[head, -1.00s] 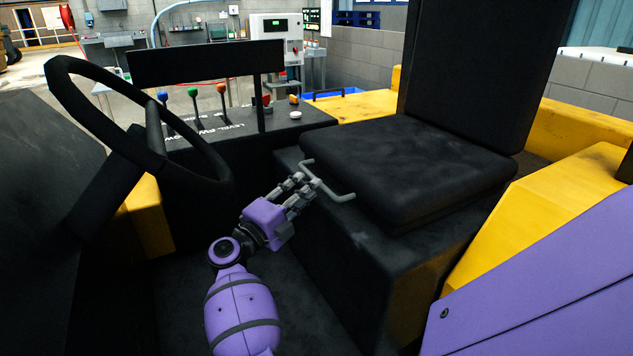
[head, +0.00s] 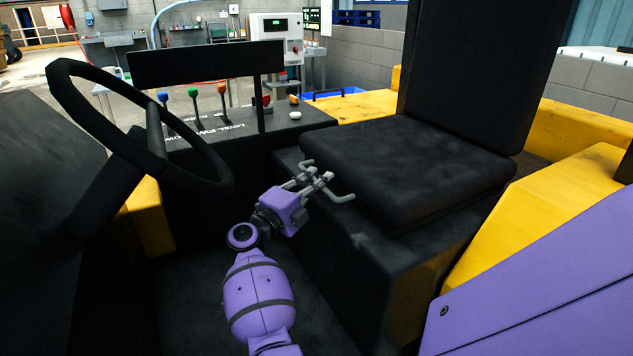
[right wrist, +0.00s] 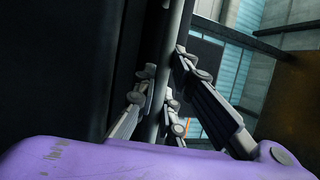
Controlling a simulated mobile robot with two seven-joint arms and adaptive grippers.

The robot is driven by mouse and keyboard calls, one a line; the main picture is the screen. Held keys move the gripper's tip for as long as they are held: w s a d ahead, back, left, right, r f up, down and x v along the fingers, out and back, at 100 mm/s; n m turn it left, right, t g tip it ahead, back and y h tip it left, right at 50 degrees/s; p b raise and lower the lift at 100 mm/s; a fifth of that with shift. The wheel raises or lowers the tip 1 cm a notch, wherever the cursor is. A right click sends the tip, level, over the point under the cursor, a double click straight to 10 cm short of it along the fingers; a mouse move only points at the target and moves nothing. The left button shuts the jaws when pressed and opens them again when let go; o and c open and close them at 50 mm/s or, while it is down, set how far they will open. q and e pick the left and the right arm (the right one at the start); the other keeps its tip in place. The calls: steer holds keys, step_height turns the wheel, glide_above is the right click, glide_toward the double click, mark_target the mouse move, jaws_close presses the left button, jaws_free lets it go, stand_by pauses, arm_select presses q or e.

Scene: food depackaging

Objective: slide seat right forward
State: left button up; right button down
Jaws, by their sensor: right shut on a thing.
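The black seat (head: 430,165) with its tall black backrest (head: 480,70) stands on a dark box base (head: 360,255) at the right of the cab in the head view. A grey bent bar handle (head: 344,197) runs along the seat's left edge. My right gripper (head: 316,180) is shut on the middle of this handle, its fingers on either side of the bar. In the right wrist view, the handle (right wrist: 168,55) runs up between the fingers (right wrist: 165,100). The dark seat side fills much of that view's left. My left gripper is not in view.
A black steering wheel (head: 70,73) is at the left. A console with coloured levers (head: 195,108) and a black panel (head: 205,64) stands behind my gripper. Yellow bodywork (head: 570,200) bounds the right side. Open floor (head: 190,290) lies left of the seat base.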

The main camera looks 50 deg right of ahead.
steer(key=shift+a, duration=0.1)
steer(key=w+a+b, duration=0.1)
steer(key=w+a, duration=0.2)
steer(key=a, duration=0.8)
steer(key=shift+w+a+f, duration=0.2)
steer(key=shift+w+a, duration=0.15)
steer(key=c, duration=2.1)
jaws_free()
steer(key=shift+o, duration=1.4)
steer(key=shift+w+a+r, duration=0.1)
steer(key=shift+a, duration=0.1)
steer(key=shift+d, duration=0.1)
